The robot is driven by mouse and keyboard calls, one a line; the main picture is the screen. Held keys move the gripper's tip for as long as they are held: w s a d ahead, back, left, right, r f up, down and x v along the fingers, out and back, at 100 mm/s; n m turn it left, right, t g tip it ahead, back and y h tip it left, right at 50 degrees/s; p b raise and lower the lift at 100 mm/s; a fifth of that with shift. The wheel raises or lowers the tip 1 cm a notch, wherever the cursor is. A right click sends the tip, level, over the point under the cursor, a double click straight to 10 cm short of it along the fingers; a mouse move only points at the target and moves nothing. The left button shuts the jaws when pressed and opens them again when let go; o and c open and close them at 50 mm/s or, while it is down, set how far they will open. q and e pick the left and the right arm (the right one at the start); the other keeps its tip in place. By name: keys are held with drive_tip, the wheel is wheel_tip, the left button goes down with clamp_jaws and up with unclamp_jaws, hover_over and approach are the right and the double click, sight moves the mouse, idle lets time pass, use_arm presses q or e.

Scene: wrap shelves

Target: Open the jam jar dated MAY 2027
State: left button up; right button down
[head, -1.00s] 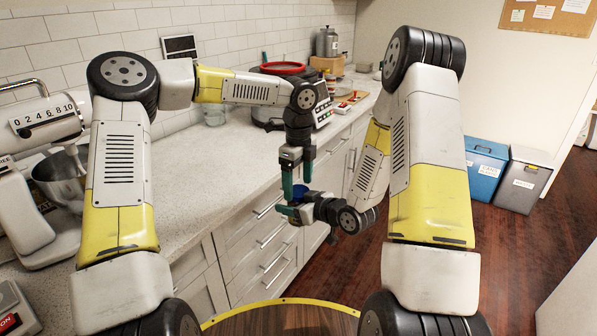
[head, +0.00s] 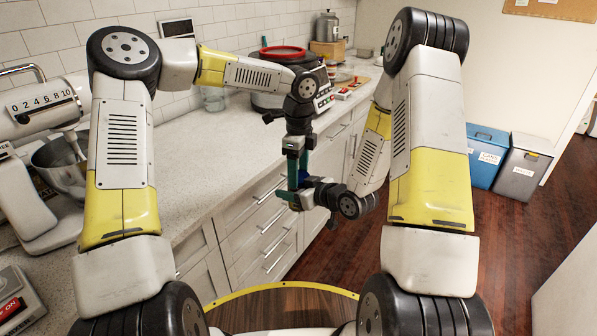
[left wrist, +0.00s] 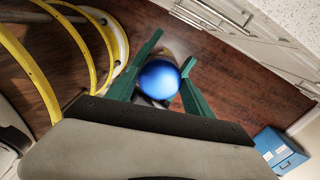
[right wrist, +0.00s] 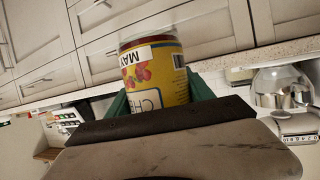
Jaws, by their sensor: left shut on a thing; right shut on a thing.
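My two grippers meet in front of the counter, above the floor. My left gripper (head: 298,175) points down and is shut on a round, glossy blue lid, which shows between its green fingers in the left wrist view (left wrist: 158,79). My right gripper (head: 293,198) comes in from the right, below it, and is shut on the jam jar (right wrist: 158,75). In the right wrist view the jar has a yellow label with red fruit, letters "CHE" and a white strip reading "MAY". The year is not visible. The lid is hidden there, so I cannot tell whether it is loose.
The pale counter (head: 200,150) runs along the left, with drawers (head: 262,220) below it. A stand mixer (head: 40,130) stands at the left, and a pot with a red rim (head: 282,53) at the back. Blue (head: 487,155) and grey (head: 522,170) bins stand on the floor at right.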

use_arm(q)
drive_tip(key=shift+n, duration=0.5)
drive_tip(key=o, duration=1.6)
drive_tip(key=shift+c, duration=0.2)
